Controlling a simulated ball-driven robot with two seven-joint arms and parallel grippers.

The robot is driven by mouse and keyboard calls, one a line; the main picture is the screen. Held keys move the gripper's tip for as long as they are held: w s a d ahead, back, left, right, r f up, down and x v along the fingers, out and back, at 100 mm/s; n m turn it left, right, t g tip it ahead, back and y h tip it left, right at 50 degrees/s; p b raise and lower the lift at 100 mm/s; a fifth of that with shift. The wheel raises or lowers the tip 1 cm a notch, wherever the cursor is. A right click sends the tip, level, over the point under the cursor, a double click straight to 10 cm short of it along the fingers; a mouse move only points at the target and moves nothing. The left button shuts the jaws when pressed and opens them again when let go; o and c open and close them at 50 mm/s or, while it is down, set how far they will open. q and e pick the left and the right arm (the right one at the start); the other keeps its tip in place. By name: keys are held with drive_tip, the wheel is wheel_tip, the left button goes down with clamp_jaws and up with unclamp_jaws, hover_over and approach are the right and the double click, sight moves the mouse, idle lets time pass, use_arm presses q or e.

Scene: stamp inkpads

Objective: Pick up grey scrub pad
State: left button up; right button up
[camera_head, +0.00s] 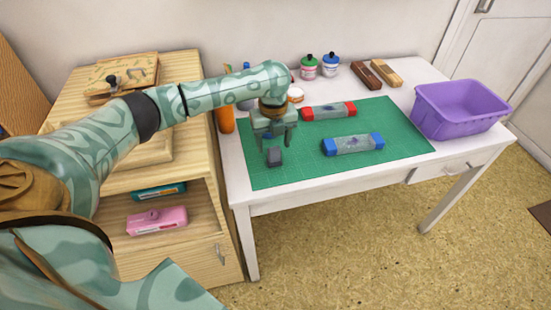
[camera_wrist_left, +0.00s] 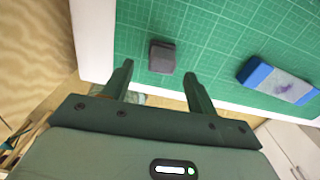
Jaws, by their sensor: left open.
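The grey scrub pad (camera_head: 274,157) is a small dark grey block on the green cutting mat (camera_head: 400,158), near the mat's front left. It also shows in the left wrist view (camera_wrist_left: 162,57), ahead of the fingertips and roughly between their lines. My left gripper (camera_head: 276,142) points down over the mat, close to the pad. In the left wrist view its two fingers (camera_wrist_left: 158,76) are spread apart with nothing between them. I cannot tell the exact height of the fingertips above the pad. My right gripper is in neither view.
A blue-ended inkpad (camera_head: 352,145) lies right of the pad, and a red-ended one (camera_head: 328,110) lies behind. A purple bin (camera_head: 460,108) stands at the table's right. An orange bottle (camera_head: 226,120) stands at the left edge. Ink bottles (camera_head: 309,68) and wooden blocks (camera_head: 366,75) are at the back.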

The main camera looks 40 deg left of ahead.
sight(274, 148)
use_arm(q)
drive_tip(key=f+b, duration=0.1)
drive_tip(key=f, duration=0.1)
drive_tip(key=f+b, duration=0.2)
drive_tip(key=f, duration=0.1)
drive_tip(key=shift+w+a+f, duration=0.1)
drive_tip(key=shift+w+f, duration=0.05)
drive_tip(key=shift+w, duration=0.05)
drive_tip(key=shift+r, duration=0.2)
drive_tip(key=c, duration=1.1)
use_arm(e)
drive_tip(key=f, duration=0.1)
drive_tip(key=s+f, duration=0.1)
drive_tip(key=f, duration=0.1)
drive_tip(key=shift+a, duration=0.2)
use_arm(q)
drive_tip(key=shift+o, duration=0.2)
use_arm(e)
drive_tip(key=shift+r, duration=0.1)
